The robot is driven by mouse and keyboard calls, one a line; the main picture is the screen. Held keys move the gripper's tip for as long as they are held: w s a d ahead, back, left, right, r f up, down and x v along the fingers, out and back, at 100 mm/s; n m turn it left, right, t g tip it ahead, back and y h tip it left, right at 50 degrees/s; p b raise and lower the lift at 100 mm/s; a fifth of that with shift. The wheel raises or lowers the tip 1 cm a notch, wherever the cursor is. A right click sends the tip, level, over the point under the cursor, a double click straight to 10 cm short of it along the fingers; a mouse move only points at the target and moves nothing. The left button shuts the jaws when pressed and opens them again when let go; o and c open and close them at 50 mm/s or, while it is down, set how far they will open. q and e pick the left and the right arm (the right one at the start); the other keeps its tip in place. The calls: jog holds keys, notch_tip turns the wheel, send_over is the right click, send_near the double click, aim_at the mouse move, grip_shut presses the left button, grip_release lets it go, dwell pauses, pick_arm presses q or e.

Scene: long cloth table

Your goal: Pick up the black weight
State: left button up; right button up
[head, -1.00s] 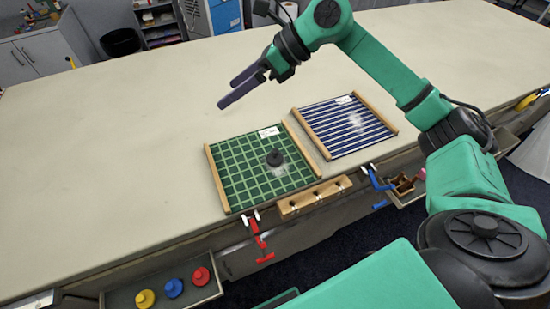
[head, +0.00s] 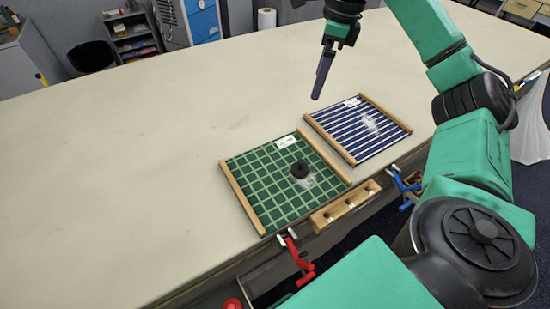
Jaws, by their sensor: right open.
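The black weight (head: 300,169) is a small dark knobbed piece. It sits on the green checked cloth panel (head: 262,190), right of the panel's middle, beside a pale patch. My right gripper (head: 319,88) hangs above the table behind the two panels, its dark fingers pointing down. It is open and empty, apart from the weight and higher than it. The fingers overlap edge-on in this view, so the gap between them hardly shows. My left gripper is not in view.
A blue striped panel (head: 350,142) with wooden side bars lies right of the green one. A wooden block with holes (head: 345,205) and red (head: 298,258) and blue (head: 404,183) clamps sit along the front edge. The table's left side is clear.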

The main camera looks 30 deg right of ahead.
notch_tip(320, 180, down, 3)
jog(key=b, duration=2.2)
send_over(303, 161)
jog(key=s, duration=0.1)
jog(key=f, duration=2.1)
jog(key=shift+s+d+f, duration=0.1)
jog(key=shift+d+f, duration=0.15)
jog(key=shift+f, duration=0.1)
jog(key=f, duration=0.2)
jog(key=w+f, duration=0.1)
jog(key=f, duration=0.2)
jog(key=a+f, duration=0.1)
jog(key=f, duration=0.2)
jog(key=shift+w, duration=0.2)
jog(key=c, duration=1.5)
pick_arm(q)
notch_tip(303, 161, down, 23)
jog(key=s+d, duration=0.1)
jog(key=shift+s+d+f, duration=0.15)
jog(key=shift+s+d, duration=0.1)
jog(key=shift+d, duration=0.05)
pick_arm(e)
grip_shut()
jog(key=shift+r, duration=0.15)
